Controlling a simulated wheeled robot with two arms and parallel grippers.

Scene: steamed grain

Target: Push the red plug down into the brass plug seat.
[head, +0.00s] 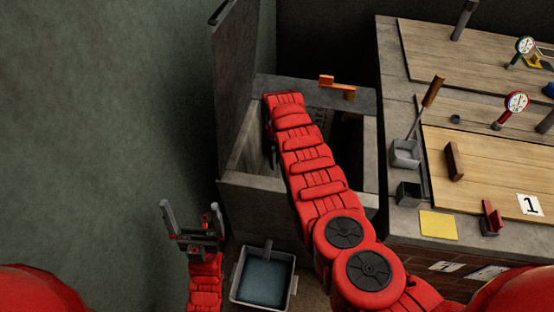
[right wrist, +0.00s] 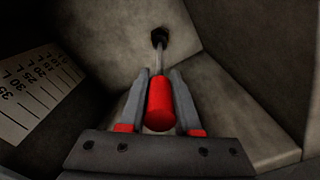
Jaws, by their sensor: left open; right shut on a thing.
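The red plug (right wrist: 160,104) shows in the right wrist view as a red grip on a thin metal rod. The rod runs to a dark fitting (right wrist: 159,37) at the floor of a grey stone basin. I cannot make out brass there or tell whether the plug's end is seated. My right gripper (right wrist: 160,74) is shut on the red grip, one finger on each side. In the head view my right arm reaches into the basin (head: 262,184) and hides that gripper and the plug. My left gripper (head: 192,214) is open and empty, in front of the basin at the left.
A scale plate (right wrist: 30,92) is on the basin wall. A raised lid (head: 236,85) stands at the basin's left. An orange piece (head: 337,88) is at its back rim. A water-filled bucket (head: 264,275) stands below. A workbench (head: 485,165) with tools is at right.

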